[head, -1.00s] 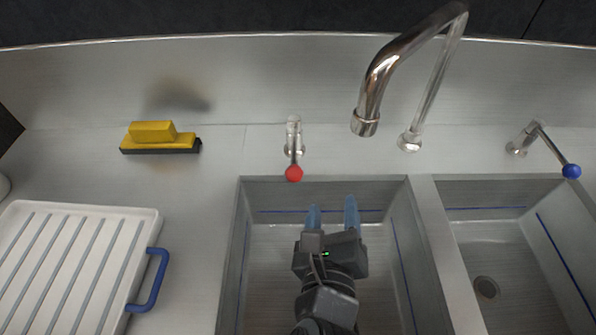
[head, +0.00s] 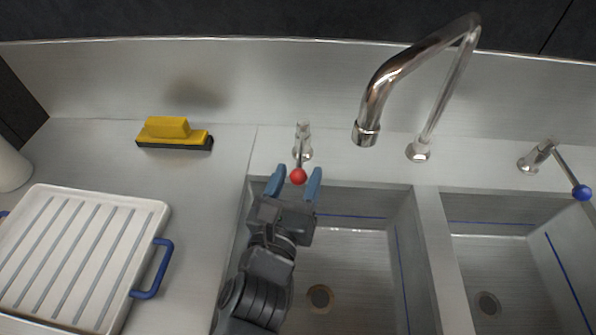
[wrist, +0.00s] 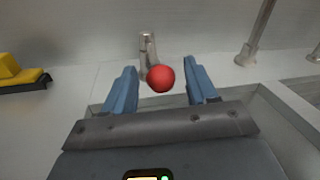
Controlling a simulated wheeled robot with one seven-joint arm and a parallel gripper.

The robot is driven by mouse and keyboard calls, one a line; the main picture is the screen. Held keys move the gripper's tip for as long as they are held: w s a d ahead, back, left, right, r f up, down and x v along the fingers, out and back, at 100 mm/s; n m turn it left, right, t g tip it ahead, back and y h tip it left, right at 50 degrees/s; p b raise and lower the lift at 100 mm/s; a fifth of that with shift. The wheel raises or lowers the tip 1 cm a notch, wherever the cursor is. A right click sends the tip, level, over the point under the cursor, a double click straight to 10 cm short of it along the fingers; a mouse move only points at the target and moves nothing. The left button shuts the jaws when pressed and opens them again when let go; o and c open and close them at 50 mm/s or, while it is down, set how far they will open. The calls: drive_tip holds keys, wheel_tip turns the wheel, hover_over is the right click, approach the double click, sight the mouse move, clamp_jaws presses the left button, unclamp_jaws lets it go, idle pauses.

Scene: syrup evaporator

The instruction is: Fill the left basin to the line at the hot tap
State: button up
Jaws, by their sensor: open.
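The hot tap lever (head: 303,142) stands behind the left basin with a red ball knob (head: 298,176) at its end. My gripper (head: 294,181) is open, with its blue fingers on either side of the red knob. In the wrist view the red knob (wrist: 161,78) shows between the two fingertips, with gaps on both sides. The left basin (head: 350,250) has a blue line (head: 352,216) on its walls. Its drain (head: 320,297) is in view, and I see no water in it. The chrome spout (head: 367,130) hangs over the basin's back right; no stream shows.
The right basin (head: 446,270) lies beyond a divider, with a blue-knobbed tap (head: 582,192) behind it. A yellow brush (head: 172,132) lies on the counter at the back left. A white ribbed tray (head: 75,255) with blue handles stands at the left.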

drive_tip(key=shift+w+d, duration=0.1)
drive_tip(key=shift+w, duration=0.3)
drive_tip(key=shift+c, duration=0.3)
clamp_jaws()
